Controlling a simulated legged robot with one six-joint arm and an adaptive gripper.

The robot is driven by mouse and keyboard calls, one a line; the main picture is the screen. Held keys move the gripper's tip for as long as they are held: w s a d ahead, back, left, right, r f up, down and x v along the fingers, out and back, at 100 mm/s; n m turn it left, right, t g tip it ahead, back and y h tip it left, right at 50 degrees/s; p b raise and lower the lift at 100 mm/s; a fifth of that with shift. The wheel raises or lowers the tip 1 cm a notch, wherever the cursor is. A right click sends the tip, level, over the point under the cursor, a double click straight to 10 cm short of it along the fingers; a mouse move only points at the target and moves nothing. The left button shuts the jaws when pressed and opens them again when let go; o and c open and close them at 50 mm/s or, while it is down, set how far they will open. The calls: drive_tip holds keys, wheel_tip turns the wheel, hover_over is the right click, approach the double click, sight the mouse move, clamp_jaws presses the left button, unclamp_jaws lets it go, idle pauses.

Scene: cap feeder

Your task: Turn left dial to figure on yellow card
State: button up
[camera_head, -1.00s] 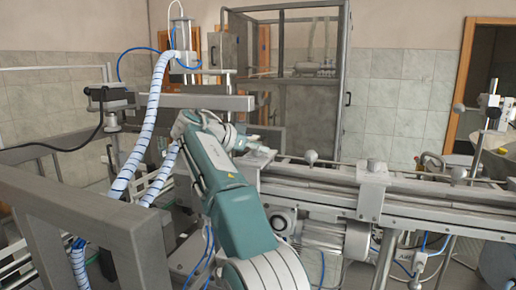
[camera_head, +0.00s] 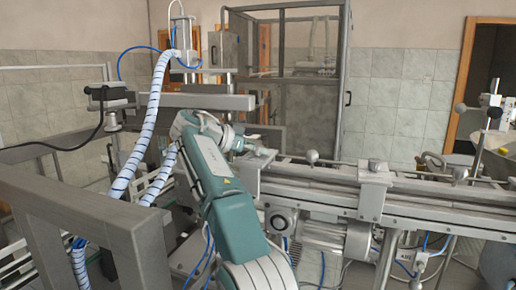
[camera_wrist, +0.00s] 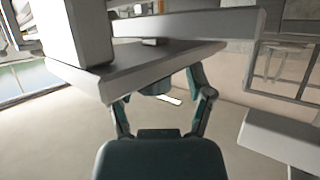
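My gripper (camera_wrist: 156,92) shows in the wrist view with its two teal fingers spread wide. The left fingertip is partly hidden by a grey metal plate (camera_wrist: 130,72); the right fingertip is in front of it or beside it. A dark round part (camera_wrist: 155,87) shows under the plate's edge between the fingers; I cannot tell whether it is a dial or whether the fingers touch it. In the head view my gripper (camera_head: 262,153) is small, at the left end of the conveyor. I cannot make out the left dial or a yellow card in either view.
The conveyor (camera_head: 420,205) runs to the right with knobs and clamps along it. A grey frame (camera_head: 95,225) stands at the left front. Ribbed hoses (camera_head: 150,110) hang close to my arm. A glazed cabinet (camera_head: 310,90) stands behind. A grey beam (camera_wrist: 285,145) is at the wrist view's right.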

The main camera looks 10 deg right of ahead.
drive_tip(key=shift+s+r, duration=0.1)
drive_tip(key=shift+r, duration=0.1)
drive_tip(key=shift+d, duration=0.15)
drive_tip(key=shift+s+r+n+t+y, duration=0.1)
drive_tip(key=shift+n+t+y, duration=0.2)
drive_tip(key=shift+n+t, duration=0.35)
drive_tip(key=shift+n+t, duration=0.45)
drive_tip(key=shift+t, duration=0.2)
drive_tip(key=n+t+y, duration=0.5)
drive_tip(key=n+y, duration=0.1)
drive_tip(key=shift+n, duration=0.4)
drive_tip(key=shift+n+t+y, duration=0.7)
drive_tip(key=shift+n+y, duration=1.1)
drive_tip(key=shift+y, duration=0.4)
drive_tip(key=shift+n+y, duration=0.5)
drive_tip(key=shift+y, duration=0.2)
drive_tip(key=shift+n+y, duration=1.5)
drive_tip(key=shift+y, duration=0.2)
